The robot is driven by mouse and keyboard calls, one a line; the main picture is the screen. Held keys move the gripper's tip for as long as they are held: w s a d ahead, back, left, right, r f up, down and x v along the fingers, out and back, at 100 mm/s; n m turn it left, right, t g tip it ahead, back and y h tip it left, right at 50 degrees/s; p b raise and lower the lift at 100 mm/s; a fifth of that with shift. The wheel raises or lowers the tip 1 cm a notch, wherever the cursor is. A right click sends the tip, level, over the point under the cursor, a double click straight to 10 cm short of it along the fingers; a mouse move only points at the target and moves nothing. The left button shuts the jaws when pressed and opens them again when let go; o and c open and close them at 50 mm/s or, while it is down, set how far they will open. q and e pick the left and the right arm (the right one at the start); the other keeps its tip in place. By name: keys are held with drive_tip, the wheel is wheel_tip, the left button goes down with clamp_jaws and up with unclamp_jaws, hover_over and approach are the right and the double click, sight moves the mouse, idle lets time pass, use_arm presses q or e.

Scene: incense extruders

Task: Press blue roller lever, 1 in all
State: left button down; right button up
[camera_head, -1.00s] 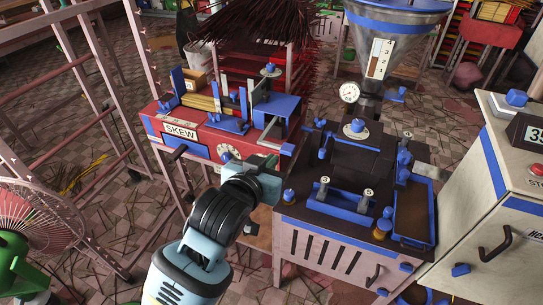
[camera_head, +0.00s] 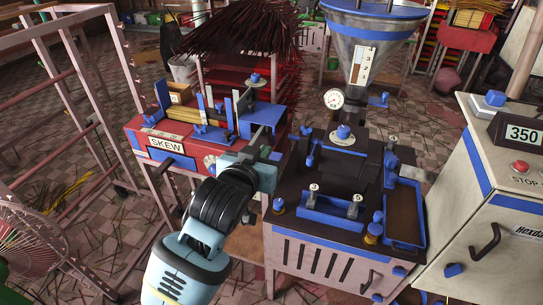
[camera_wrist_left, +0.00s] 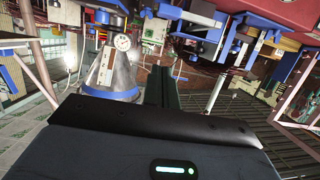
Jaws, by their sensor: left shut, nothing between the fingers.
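My left gripper (camera_head: 264,147) is shut and empty. In the head view it is between the red skewer machine (camera_head: 165,145) and the dark extruder machine (camera_head: 352,150), its tip near the gap between them. Several blue levers and knobs show on the extruder: an upright one (camera_head: 391,165) at the right, one (camera_head: 309,146) at the left. I cannot tell which is the roller lever. Other blue parts (camera_head: 212,133) sit on the skewer machine. The left wrist view is upside down and shows the shut fingers (camera_wrist_left: 161,85). My right gripper is not in view.
A metal hopper (camera_head: 369,45) with a gauge (camera_head: 333,98) stands behind the extruder. A white cabinet (camera_head: 490,180) stands close at the right. A pink frame (camera_head: 75,90) and a fan (camera_head: 30,240) are at the left.

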use_arm(q)
drive_tip(key=w+d+f, duration=0.1)
drive_tip(key=w+f, duration=0.4)
drive_tip(key=shift+w+d+f+b, duration=0.3)
drive_tip(key=shift+d+b, duration=0.1)
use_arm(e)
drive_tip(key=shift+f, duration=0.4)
